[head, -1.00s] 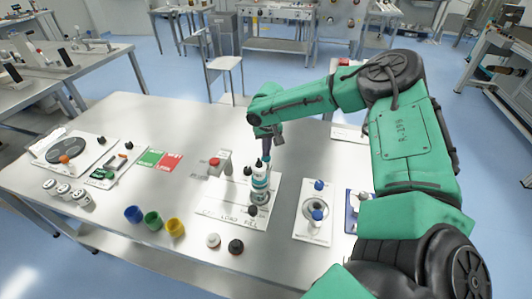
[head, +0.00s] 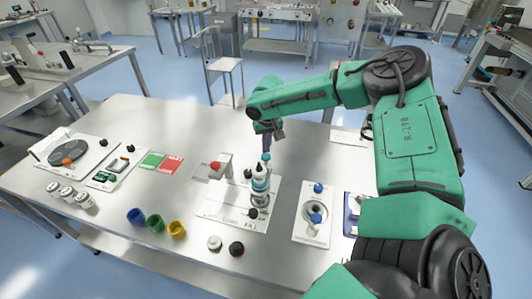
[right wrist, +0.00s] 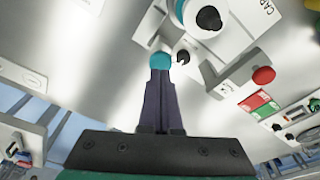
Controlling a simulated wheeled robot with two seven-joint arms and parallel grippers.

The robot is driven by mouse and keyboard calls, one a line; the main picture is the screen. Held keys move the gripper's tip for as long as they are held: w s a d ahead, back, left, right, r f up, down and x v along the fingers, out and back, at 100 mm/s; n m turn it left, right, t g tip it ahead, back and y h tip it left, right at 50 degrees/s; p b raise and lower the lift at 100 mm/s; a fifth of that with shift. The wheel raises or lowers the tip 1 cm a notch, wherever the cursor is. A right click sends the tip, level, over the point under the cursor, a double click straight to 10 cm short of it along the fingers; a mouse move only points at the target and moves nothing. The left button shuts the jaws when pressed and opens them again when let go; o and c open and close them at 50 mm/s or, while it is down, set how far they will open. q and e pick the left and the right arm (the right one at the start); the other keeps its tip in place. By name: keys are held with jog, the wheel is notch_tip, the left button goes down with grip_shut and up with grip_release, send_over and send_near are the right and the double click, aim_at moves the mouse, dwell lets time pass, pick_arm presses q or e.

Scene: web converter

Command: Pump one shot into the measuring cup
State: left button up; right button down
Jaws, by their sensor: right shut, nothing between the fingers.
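My right gripper (head: 267,146) is over the middle of the table, pointing down, its dark fingers together and empty. A small teal knob (head: 266,157) is right at the fingertips; it also shows at the finger ends in the right wrist view (right wrist: 161,60). I cannot tell whether they touch. Just below stands an upright white and teal bottle (head: 260,182) on a white lettered plate (head: 213,207). In the right wrist view a white round top with a black tip (right wrist: 208,18) is beyond the fingers. I cannot pick out the measuring cup for sure. My left gripper is out of view.
A grey block with a red button (head: 215,165) stands left of the bottle. Blue (head: 135,216), green (head: 154,222) and yellow (head: 177,229) cups are at the front left. A white panel with blue knobs (head: 309,225) lies to the right.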

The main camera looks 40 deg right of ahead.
dwell(0.4)
notch_tip(320, 180, up, 6)
jog(key=p, duration=0.3)
jog(key=shift+p, duration=0.4)
jog(key=shift+f, duration=0.1)
